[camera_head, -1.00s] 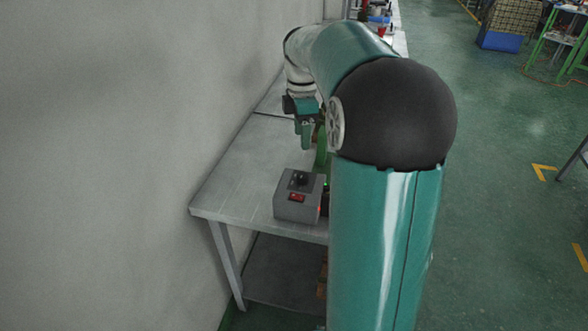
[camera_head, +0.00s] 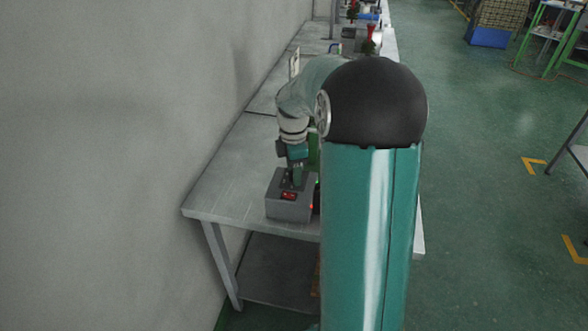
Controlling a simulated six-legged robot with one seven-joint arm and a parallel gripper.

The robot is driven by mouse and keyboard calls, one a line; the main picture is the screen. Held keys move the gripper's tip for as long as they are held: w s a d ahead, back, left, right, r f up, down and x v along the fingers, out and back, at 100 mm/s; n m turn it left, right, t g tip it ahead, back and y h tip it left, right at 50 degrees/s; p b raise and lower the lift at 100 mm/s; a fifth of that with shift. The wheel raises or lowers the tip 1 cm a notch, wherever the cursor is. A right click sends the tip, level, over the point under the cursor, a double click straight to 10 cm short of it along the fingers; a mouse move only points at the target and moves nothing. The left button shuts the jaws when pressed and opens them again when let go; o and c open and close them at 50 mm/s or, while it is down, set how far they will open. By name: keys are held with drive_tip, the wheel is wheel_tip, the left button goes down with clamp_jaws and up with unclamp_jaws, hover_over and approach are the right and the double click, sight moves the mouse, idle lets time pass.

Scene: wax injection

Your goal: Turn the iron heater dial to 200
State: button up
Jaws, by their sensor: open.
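The iron heater (camera_head: 287,209) is a small grey box near the front edge of the grey table. A red switch (camera_head: 289,196) shows on its sloped face. My gripper (camera_head: 296,181) points down over the top of the box, where the dial sits. The fingers cover the dial, so its pointer and any numbers are hidden. The gripper is open, and I cannot tell whether the fingers touch the dial.
The table (camera_head: 225,190) runs along the grey wall on the left. Its surface left of the heater is bare. A green and black thing stands partly hidden behind my arm. More tools (camera_head: 365,20) lie on the far benches. Green floor is open on the right.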

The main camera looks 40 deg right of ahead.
drive_tip(key=c, duration=1)
